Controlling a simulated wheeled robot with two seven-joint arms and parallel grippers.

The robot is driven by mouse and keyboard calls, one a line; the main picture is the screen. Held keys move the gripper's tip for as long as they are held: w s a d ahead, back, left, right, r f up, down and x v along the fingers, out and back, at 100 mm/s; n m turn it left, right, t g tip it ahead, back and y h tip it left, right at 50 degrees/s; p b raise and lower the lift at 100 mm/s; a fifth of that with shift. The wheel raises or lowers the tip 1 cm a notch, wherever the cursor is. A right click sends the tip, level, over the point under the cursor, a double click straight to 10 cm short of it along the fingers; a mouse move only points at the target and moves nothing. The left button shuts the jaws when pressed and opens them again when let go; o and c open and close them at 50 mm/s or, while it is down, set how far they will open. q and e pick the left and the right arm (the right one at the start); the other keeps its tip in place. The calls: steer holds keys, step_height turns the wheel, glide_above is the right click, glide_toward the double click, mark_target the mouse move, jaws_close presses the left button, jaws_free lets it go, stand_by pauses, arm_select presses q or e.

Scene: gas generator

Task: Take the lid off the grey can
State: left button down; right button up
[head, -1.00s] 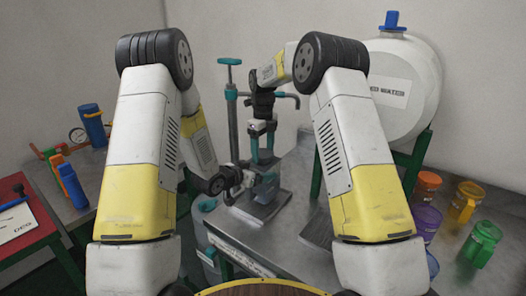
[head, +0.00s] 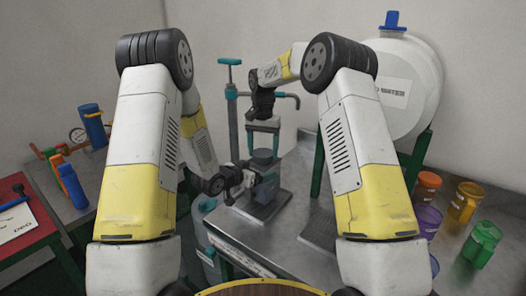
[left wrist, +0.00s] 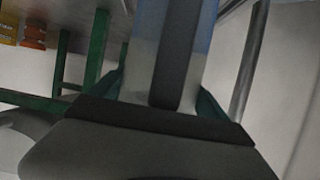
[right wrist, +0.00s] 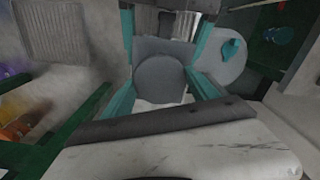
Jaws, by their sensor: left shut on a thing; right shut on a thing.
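The grey can (head: 264,170) stands over a dark flat plate on the metal bench in the head view, largely hidden by my left gripper. My left gripper (head: 262,183) comes in from the left and is shut on the can. The left wrist view shows a pale body with a dark strip (left wrist: 177,55) between its teal fingers. My right gripper (head: 264,149) points down from above and is shut on the grey round lid (right wrist: 160,80), which lies between its teal fingers in the right wrist view. I cannot tell whether a gap separates lid and can.
A teal-handled pump (head: 231,100) stands behind the grippers. A white water tank (head: 405,80) is at the back right. Purple (head: 428,220), orange (head: 465,202) and green (head: 482,243) containers stand on the bench at right. A red table (head: 30,225) is at left.

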steer(key=n, duration=0.4)
steer(key=shift+d+n, duration=0.1)
steer(key=shift+n, duration=0.3)
steer(key=n, duration=0.4)
steer(key=shift+n, duration=0.3)
steer(key=n, duration=0.6)
steer(key=shift+r+n, duration=0.1)
steer(key=shift+n, duration=0.3)
steer(key=n, duration=1.1)
steer(key=shift+n, duration=0.3)
steer(key=n, duration=0.4)
steer(key=shift+r, duration=0.3)
steer(key=shift+r, duration=0.85)
